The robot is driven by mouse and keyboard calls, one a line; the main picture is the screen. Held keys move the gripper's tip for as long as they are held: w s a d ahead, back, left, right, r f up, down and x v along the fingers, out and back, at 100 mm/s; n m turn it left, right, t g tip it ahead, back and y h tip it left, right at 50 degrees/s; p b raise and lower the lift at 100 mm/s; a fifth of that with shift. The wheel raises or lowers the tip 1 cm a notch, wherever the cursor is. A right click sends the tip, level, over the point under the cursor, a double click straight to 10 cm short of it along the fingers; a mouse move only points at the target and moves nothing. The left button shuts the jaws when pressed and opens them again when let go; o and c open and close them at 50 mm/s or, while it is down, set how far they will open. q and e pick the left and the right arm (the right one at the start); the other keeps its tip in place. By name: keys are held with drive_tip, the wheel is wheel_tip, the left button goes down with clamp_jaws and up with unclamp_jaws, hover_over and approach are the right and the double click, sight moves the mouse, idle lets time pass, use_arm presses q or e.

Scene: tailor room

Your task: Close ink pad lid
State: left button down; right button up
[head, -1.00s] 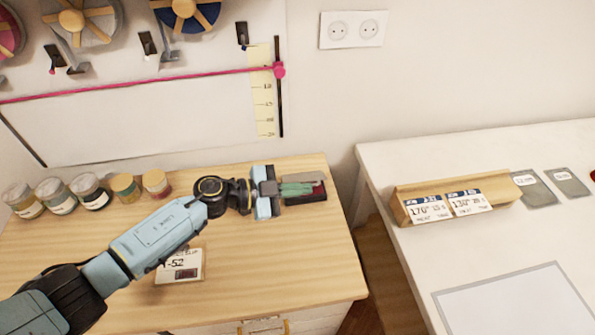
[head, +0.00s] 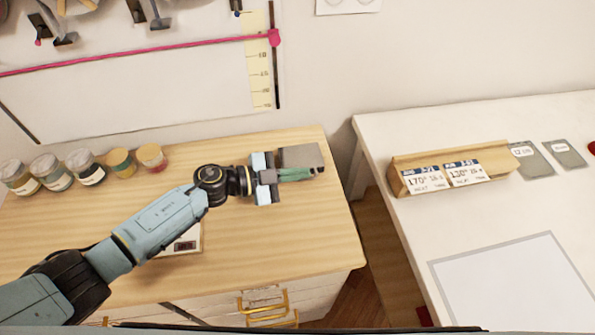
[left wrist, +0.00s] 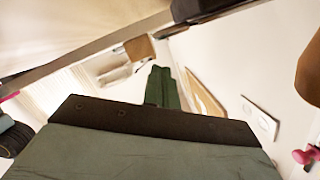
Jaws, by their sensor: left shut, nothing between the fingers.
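The ink pad's grey lid (head: 302,155) shows its broad face near the back right of the wooden cabinet top. No red pad surface shows now. I cannot tell whether the lid is fully down. My left gripper (head: 297,174) has its green fingers shut with nothing between them, at the lid's front edge; the fingers hide part of the pad, and I cannot tell if they touch it. The shut fingers also show in the left wrist view (left wrist: 163,88). My right gripper is in neither view.
Several jars (head: 84,166) stand at the back left of the wooden top (head: 120,225). A small card (head: 186,244) lies partly under my left arm. A gap separates the cabinet from a white table (head: 440,220) holding a wooden card holder (head: 450,160).

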use_arm(q)
drive_tip(key=s+a+r+p, duration=0.3)
drive_tip(key=s+a, duration=0.3)
drive_tip(key=a, duration=0.2)
drive_tip(key=shift+s+a+r+p, duration=0.3)
drive_tip(key=shift+s+a+p, duration=0.1)
drive_tip(key=shift+p, duration=0.05)
